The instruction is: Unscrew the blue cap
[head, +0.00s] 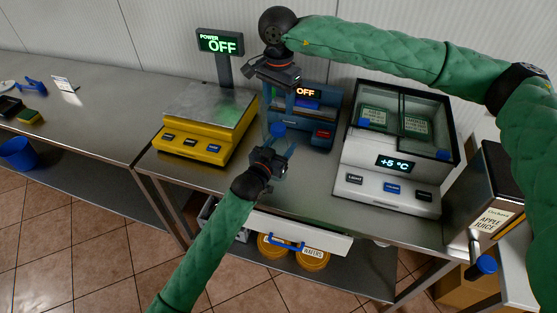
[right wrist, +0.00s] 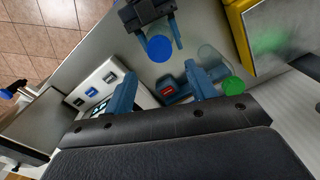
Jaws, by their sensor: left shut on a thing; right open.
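The blue cap (head: 278,129) sits on top of a container held upright by my left gripper (head: 272,153). The body below the cap is mostly hidden by the fingers. In the right wrist view the blue cap (right wrist: 160,48) shows from above, with the left gripper's dark body at the top edge. My right gripper (head: 280,90) is open and empty, above and behind the cap in the head view. Its two blue fingers (right wrist: 163,76) show in the right wrist view, with the cap beyond them and apart from them.
A clear bottle with a green cap (right wrist: 233,86) stands near my right finger. A yellow scale (head: 190,143) is left, a blue device reading OFF (head: 320,128) behind, a glass-topped cooler (head: 386,190) right. An apple juice dispenser (head: 490,190) stands far right. Free counter (head: 320,180) lies in front.

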